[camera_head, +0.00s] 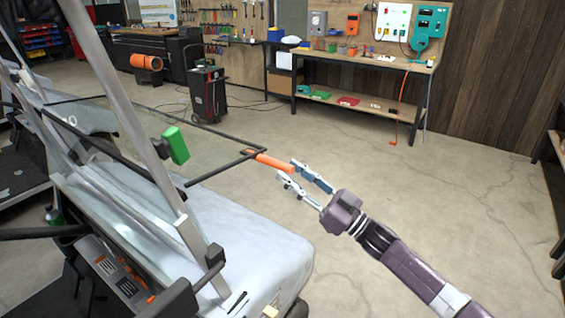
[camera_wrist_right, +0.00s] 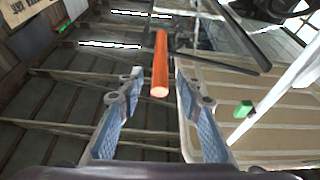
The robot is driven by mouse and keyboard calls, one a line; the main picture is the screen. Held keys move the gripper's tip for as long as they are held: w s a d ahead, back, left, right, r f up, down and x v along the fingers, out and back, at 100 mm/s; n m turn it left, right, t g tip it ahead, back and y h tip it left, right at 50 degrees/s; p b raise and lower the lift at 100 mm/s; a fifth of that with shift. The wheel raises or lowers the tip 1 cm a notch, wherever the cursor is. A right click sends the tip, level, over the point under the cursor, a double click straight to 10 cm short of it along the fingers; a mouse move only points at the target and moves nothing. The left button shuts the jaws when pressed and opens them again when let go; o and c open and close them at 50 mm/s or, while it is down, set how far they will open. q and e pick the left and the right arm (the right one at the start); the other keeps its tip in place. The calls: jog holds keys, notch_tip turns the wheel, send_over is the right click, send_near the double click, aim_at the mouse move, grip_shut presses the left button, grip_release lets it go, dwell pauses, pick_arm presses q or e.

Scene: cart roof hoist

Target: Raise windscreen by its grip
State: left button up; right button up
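The windscreen (camera_head: 187,183) is a clear panel in a thin black frame, reaching out nearly flat from the pale cart; it also shows in the right wrist view (camera_wrist_right: 235,66). Its orange grip (camera_head: 272,162) is a short rod at the frame's right corner. My right gripper (camera_head: 288,169) comes in from the lower right with its fingers apart at the grip's free end. In the right wrist view the grip (camera_wrist_right: 160,62) lies between the two open fingertips, with gaps on both sides. Finger contact with the grip does not show. My left gripper is not in view.
A slanted grey post (camera_head: 125,110) with a green block (camera_head: 175,145) rises from the cart (camera_head: 255,250), left of the grip. A black wheeled machine (camera_head: 207,95) and a workbench (camera_head: 350,65) stand behind. The concrete floor around my right arm is clear.

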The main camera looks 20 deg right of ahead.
aim_at(282, 166)
jog(key=shift+p+x, duration=0.35)
jog(key=shift+x, duration=1.3)
jog(key=shift+c, duration=0.2)
grip_shut()
